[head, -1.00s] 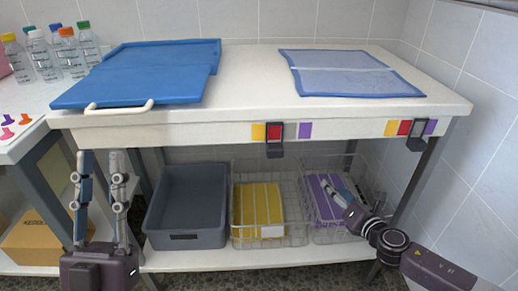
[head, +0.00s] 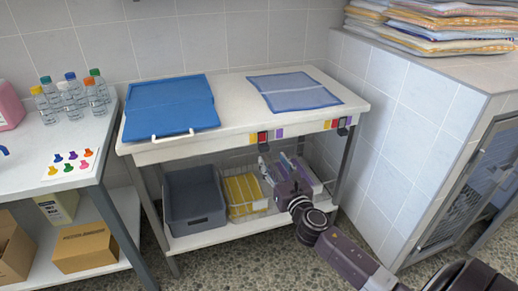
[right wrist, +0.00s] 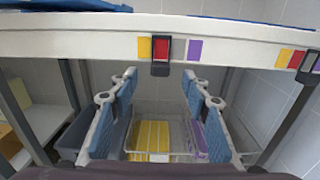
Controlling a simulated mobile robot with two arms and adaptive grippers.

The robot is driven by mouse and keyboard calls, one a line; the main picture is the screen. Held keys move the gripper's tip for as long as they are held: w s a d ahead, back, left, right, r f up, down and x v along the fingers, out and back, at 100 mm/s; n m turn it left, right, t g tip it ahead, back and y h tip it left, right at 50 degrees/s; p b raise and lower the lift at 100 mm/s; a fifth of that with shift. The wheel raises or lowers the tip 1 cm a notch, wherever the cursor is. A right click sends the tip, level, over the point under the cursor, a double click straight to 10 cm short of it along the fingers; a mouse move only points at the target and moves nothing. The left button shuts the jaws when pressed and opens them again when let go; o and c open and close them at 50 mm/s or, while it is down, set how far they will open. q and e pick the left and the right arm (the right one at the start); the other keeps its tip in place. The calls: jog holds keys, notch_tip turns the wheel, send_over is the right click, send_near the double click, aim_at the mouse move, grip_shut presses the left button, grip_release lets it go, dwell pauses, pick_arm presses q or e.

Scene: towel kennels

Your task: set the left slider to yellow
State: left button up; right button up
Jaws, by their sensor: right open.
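The left slider (head: 263,146) is a dark clip on the front edge of the table, on a strip of coloured patches. In the right wrist view the left slider (right wrist: 160,68) frames the red patch, with the yellow patch (right wrist: 144,47) just to its left and the purple patch (right wrist: 195,50) to its right. My right gripper (head: 269,168) is open and empty, just below the left slider. In the right wrist view its fingers (right wrist: 158,78) stand apart on either side of and below the slider. My left gripper is out of view.
A right slider (head: 343,131) sits farther along the same edge. Below stand a grey bin (head: 194,200) and wire baskets (head: 246,207). A tiled block (head: 420,120) stands at right.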

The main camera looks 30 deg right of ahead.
aim_at(265, 148)
jog(key=x, duration=0.7)
jog(key=shift+f+b, duration=0.1)
jog(key=shift+b, duration=0.3)
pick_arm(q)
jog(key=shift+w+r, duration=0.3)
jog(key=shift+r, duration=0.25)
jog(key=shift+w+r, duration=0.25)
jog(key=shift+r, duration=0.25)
pick_arm(e)
jog(key=shift+w+d, duration=0.15)
jog(key=shift+w, duration=0.3)
jog(key=shift+c, duration=0.4)
grip_shut()
